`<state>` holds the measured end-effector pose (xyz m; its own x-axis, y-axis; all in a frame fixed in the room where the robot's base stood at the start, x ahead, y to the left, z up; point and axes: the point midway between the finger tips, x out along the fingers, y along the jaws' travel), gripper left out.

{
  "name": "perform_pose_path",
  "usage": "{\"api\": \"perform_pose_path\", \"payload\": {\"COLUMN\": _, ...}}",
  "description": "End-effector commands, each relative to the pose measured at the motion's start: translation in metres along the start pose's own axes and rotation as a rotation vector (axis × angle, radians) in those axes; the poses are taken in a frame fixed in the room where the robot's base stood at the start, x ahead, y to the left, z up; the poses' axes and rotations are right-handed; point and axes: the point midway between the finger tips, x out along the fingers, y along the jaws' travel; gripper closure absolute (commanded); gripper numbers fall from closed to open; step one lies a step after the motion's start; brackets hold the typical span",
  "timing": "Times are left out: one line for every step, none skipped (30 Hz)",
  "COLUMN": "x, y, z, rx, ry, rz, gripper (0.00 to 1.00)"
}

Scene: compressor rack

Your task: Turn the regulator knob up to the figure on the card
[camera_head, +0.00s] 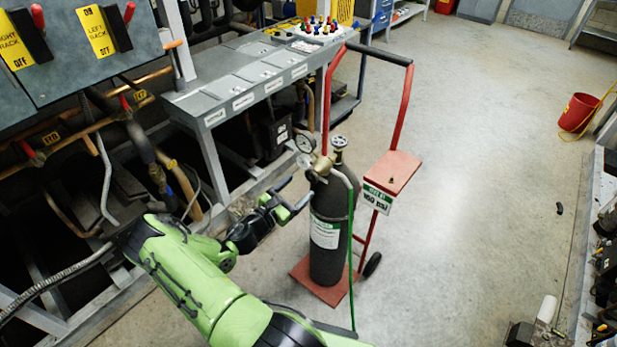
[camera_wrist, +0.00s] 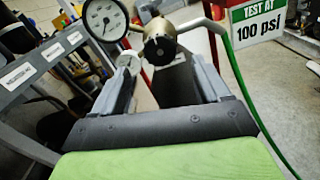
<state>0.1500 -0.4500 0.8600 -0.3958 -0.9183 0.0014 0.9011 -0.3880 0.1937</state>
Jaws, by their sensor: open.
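The regulator (camera_head: 320,168) is a brass body on top of a dark gas cylinder (camera_head: 327,205). Its knob (camera_wrist: 160,47) has a dark round face and shows in the wrist view, ahead of and between my fingers. A white dial gauge (camera_wrist: 103,19) stands at the knob's upper left; its reading is too small to tell surely. The card (camera_wrist: 258,24) reads "TEST AT 100 psi" and also hangs on the cart in the head view (camera_head: 377,198). My gripper (camera_wrist: 162,72) is open and empty, pointing at the knob; whether the fingertips overlap the knob's sides I cannot tell.
A red hand cart (camera_head: 397,168) carries the cylinder. A green hose (camera_wrist: 240,75) runs down from the regulator on the right. A grey labelled bench (camera_head: 235,88) stands behind at left. The floor right of the cart is mostly clear.

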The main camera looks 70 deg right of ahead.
Motion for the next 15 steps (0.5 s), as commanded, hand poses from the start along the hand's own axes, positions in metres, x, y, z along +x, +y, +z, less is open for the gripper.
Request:
{"api": "perform_pose_path", "payload": {"x": 0.014, "y": -0.002, "z": -0.001, "rx": 0.003, "ry": -0.001, "rz": -0.005, "gripper": 0.24}}
{"api": "perform_pose_path", "payload": {"x": 0.021, "y": -0.002, "z": -0.001, "rx": 0.003, "ry": -0.001, "rz": -0.004, "gripper": 0.24}}
{"api": "perform_pose_path", "payload": {"x": 0.031, "y": -0.002, "z": -0.001, "rx": 0.004, "ry": -0.001, "rz": -0.005, "gripper": 0.24}}
{"api": "perform_pose_path", "payload": {"x": 0.038, "y": -0.002, "z": -0.001, "rx": 0.004, "ry": 0.0, "rz": -0.004, "gripper": 0.24}}
{"api": "perform_pose_path", "payload": {"x": 0.043, "y": -0.001, "z": -0.001, "rx": 0.003, "ry": 0.0, "rz": -0.003, "gripper": 0.24}}
{"api": "perform_pose_path", "payload": {"x": 0.051, "y": -0.001, "z": -0.001, "rx": 0.003, "ry": 0.0, "rz": -0.004, "gripper": 0.24}}
{"api": "perform_pose_path", "payload": {"x": 0.055, "y": -0.001, "z": -0.001, "rx": 0.003, "ry": 0.0, "rz": -0.002, "gripper": 0.24}}
{"api": "perform_pose_path", "payload": {"x": 0.059, "y": -0.001, "z": -0.001, "rx": 0.003, "ry": 0.001, "rz": -0.002, "gripper": 0.24}}
{"api": "perform_pose_path", "payload": {"x": 0.064, "y": -0.001, "z": -0.001, "rx": 0.003, "ry": 0.001, "rz": -0.002, "gripper": 0.24}}
{"api": "perform_pose_path", "payload": {"x": 0.066, "y": 0.0, "z": -0.001, "rx": 0.002, "ry": 0.001, "rz": -0.002, "gripper": 0.24}}
{"api": "perform_pose_path", "payload": {"x": 0.068, "y": -0.001, "z": -0.001, "rx": 0.001, "ry": 0.001, "rz": -0.002, "gripper": 0.24}}
{"api": "perform_pose_path", "payload": {"x": 0.07, "y": -0.001, "z": -0.001, "rx": 0.001, "ry": 0.001, "rz": -0.002, "gripper": 0.24}}
{"api": "perform_pose_path", "payload": {"x": 0.07, "y": 0.0, "z": -0.001, "rx": 0.001, "ry": 0.001, "rz": -0.001, "gripper": 0.24}}
{"api": "perform_pose_path", "payload": {"x": 0.07, "y": 0.0, "z": -0.001, "rx": 0.001, "ry": 0.001, "rz": -0.001, "gripper": 0.24}}
{"api": "perform_pose_path", "payload": {"x": 0.07, "y": 0.0, "z": 0.0, "rx": 0.001, "ry": 0.001, "rz": 0.0, "gripper": 0.24}}
